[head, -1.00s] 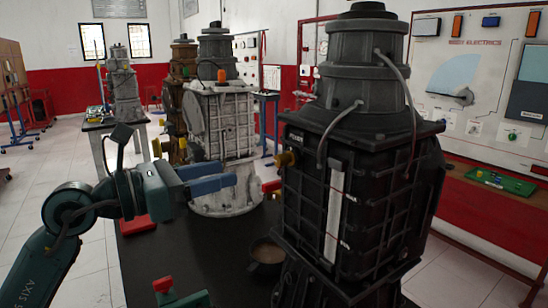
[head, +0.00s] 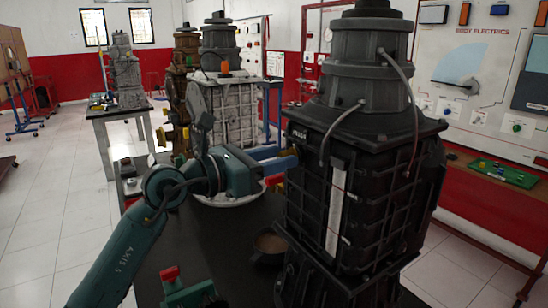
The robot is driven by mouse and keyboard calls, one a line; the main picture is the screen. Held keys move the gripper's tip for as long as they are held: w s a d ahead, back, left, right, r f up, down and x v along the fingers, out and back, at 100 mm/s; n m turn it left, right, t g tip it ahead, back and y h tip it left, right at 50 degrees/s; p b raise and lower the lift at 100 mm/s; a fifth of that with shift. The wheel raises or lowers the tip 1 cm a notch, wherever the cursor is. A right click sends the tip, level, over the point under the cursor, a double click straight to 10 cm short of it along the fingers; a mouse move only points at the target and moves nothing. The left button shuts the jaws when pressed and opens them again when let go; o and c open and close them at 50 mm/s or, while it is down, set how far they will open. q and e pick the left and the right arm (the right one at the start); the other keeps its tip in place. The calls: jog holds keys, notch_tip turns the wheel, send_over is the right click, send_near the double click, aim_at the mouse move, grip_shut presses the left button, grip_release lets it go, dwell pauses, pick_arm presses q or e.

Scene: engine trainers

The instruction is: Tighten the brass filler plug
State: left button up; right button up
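The black engine trainer (head: 365,140) stands upright at the right of the dark bench, with a pale level strip (head: 336,210) on its front. The brass filler plug (head: 291,150) is on its left side, mostly covered by my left gripper. My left gripper (head: 290,160) has its blue fingers stretched level to the plug, one on the near side. The fingertips overlap the plug in the picture; whether they press on it cannot be seen. My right gripper is not in view.
A dark bowl (head: 270,247) sits on the bench top (head: 222,250) by the trainer's foot. A green fixture with a red top (head: 187,293) is at the near edge. A pale engine trainer (head: 228,105) stands behind my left arm. A board (head: 480,60) hangs at right.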

pick_arm(q)
grip_shut()
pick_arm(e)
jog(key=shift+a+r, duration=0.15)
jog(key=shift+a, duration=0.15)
